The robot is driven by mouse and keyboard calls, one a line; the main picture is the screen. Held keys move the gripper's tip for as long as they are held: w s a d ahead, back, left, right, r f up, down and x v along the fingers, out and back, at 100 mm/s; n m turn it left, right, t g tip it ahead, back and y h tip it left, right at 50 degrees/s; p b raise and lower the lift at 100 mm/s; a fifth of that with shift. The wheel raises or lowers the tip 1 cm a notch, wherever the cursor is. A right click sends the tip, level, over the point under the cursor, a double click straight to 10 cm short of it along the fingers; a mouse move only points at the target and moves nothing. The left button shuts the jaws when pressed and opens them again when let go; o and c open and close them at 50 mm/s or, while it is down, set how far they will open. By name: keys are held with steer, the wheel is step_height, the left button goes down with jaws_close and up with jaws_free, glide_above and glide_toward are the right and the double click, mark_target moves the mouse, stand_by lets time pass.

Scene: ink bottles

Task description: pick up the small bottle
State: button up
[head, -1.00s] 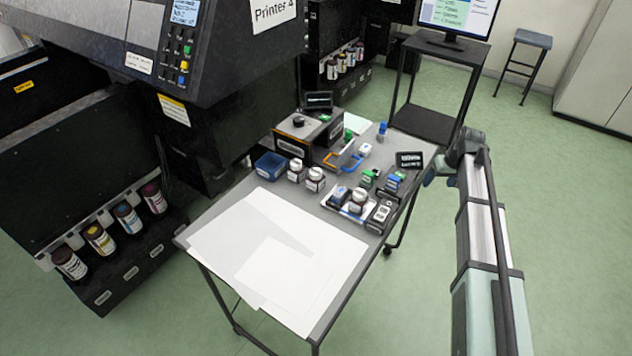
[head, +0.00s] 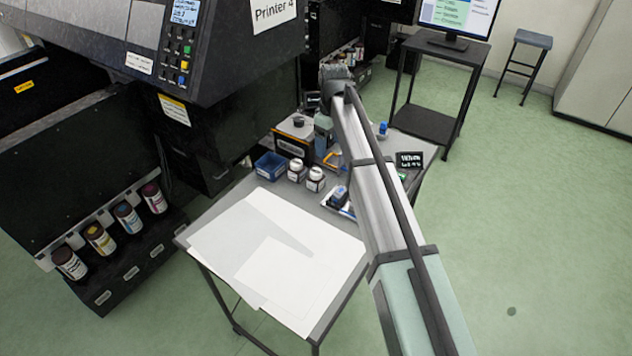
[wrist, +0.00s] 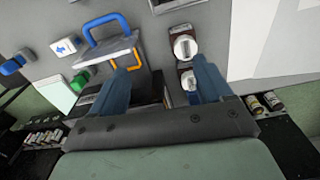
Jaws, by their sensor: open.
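Several small bottles stand on the cart, and I cannot tell which one the task means. Two white-capped bottles with pale labels, a left one (head: 296,168) and a right one (head: 315,180), stand beside the blue bin. In the wrist view, one white-capped bottle (wrist: 184,46) shows whole at upper centre. Another (wrist: 187,78) is partly hidden behind my right finger. A blue-capped item (head: 382,130) stands at the cart's back right. My gripper (wrist: 160,64) is open, its blue fingers wide apart with no bottle held. In the head view, my arm hides part of the cart.
A blue bin (head: 270,166) and a black box (head: 293,143) stand at the back left. White sheets (head: 265,255) cover the cart's front. A blue handle (wrist: 92,36) and an orange handle (wrist: 127,52) rise near my left finger.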

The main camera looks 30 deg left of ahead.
mark_target(316, 171)
steer(key=shift+n, duration=0.5)
steer(key=s+f, duration=0.1)
steer(key=f, duration=0.1)
steer(key=s+a+f, duration=0.1)
steer(key=f, duration=0.2)
steer(key=s+a+f, duration=0.1)
steer(key=f, duration=0.1)
steer(key=shift+s+a+f, duration=0.1)
steer(key=shift+a+f, duration=0.1)
steer(key=shift+f, duration=0.1)
steer(key=shift+s+d+f, duration=0.1)
steer(key=shift+s+f, duration=0.05)
steer(key=shift+f, duration=1.2)
steer(key=shift+s+f, duration=0.15)
steer(key=shift+f, duration=1.15)
steer(key=c, duration=1.1)
steer(key=shift+c, duration=0.2)
steer(key=shift+r, duration=0.15)
